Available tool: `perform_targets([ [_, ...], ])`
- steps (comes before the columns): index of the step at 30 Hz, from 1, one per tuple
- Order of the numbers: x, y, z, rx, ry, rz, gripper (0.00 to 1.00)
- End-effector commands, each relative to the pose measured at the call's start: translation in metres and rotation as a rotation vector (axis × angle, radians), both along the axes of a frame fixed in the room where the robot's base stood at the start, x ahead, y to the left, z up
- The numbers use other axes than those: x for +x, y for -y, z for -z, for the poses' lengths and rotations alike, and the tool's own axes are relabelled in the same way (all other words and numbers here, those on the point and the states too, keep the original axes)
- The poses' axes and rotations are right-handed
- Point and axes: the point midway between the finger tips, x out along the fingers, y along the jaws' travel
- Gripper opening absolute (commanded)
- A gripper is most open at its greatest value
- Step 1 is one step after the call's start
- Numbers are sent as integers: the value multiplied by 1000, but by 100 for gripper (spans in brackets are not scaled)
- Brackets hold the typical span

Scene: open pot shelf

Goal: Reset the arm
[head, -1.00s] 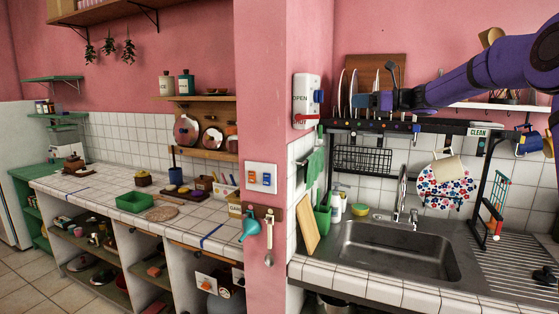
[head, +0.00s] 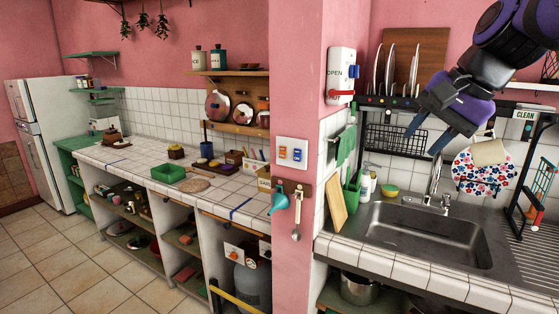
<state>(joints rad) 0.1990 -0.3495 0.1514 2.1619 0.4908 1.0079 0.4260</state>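My gripper (head: 427,134) hangs at the upper right of the head view, in front of the dish rack above the sink. Its two blue fingers point down and to the left and stand apart. I see nothing held between them. My purple and black arm (head: 512,38) comes in from the upper right corner, bent, with the wrist tilted downward. The fingers overlap the hanging wire basket (head: 397,139) in the picture; I see no clear contact.
White plates (head: 388,70) stand in the rack above the sink (head: 430,232). A flowered plate (head: 484,178) hangs to the right. A pink pillar (head: 296,95) with a switch box (head: 341,77) stands to the left. Open tiled floor (head: 110,270) lies at lower left.

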Motion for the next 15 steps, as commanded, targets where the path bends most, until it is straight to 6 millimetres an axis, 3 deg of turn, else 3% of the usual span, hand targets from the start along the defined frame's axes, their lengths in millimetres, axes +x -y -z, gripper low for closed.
perform_targets([
  [3,-46,11,13,-154,59,-122,38],
  [9,-109,36,41,-392,138,-331,38],
  [15,-146,55,64,-547,184,-485,38],
])
